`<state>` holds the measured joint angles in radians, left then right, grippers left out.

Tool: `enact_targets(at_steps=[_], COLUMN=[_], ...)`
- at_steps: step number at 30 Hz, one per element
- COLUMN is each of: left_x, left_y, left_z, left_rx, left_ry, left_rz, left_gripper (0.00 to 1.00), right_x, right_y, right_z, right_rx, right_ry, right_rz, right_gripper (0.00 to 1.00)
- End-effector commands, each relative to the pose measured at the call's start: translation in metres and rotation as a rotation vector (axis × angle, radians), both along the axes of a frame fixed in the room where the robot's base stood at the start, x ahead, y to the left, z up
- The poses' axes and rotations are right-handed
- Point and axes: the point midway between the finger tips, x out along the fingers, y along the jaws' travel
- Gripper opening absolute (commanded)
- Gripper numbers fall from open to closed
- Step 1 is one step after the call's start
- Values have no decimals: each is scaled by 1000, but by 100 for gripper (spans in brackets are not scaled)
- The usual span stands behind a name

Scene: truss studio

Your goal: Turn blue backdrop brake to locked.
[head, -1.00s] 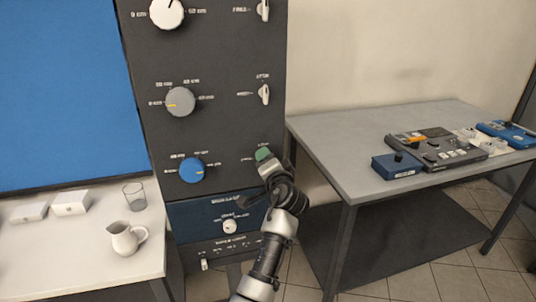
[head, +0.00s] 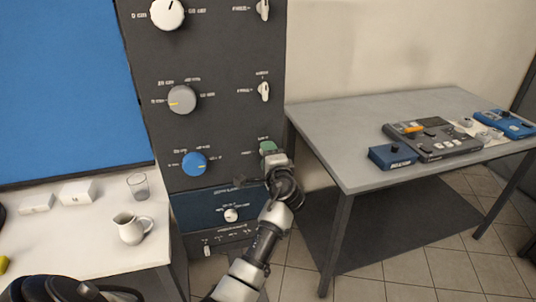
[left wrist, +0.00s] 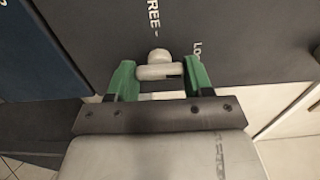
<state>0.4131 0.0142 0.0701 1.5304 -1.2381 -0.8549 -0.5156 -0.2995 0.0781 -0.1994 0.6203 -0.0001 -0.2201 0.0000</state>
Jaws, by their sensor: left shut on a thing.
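The dark control panel (head: 225,125) stands at the centre, with a blue knob (head: 195,164) in its lower row. To the right of that knob, my left gripper (head: 267,147) is at the panel face and covers the brake lever there. In the left wrist view its green fingers (left wrist: 160,80) are on either side of the small pale brake lever (left wrist: 157,70), shut on it. The lettering "FREE" and part of "Lo…" shows beside the lever. Which mark the lever points to is hard to tell. My right gripper is not in view.
Two similar white levers (head: 263,91) sit above on the panel, with grey and white knobs to their left. A grey table (head: 360,150) with control boxes stands right. A white table (head: 80,250) with a jug (head: 131,228) and a glass (head: 138,187) stands left.

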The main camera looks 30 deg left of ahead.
Motion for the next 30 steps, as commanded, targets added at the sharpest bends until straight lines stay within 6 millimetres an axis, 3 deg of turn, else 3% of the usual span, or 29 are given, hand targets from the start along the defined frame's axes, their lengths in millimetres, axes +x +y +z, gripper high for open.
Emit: enact_targets(at_steps=[10,11,15,25,30], left_x=[0,0,0,-2,-17], left_y=[1,1,1,-2,-20], left_z=[1,1,1,0,-2], left_rx=[8,8,7,5,3], left_ry=[3,3,2,3,2], left_rz=[1,1,1,0,-1], left_gripper=[27,54,76,77,77], right_x=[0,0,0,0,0], right_y=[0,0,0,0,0], right_z=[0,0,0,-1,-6], right_rx=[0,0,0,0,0], right_ry=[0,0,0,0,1], right_rz=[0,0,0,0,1], right_gripper=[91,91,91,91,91])
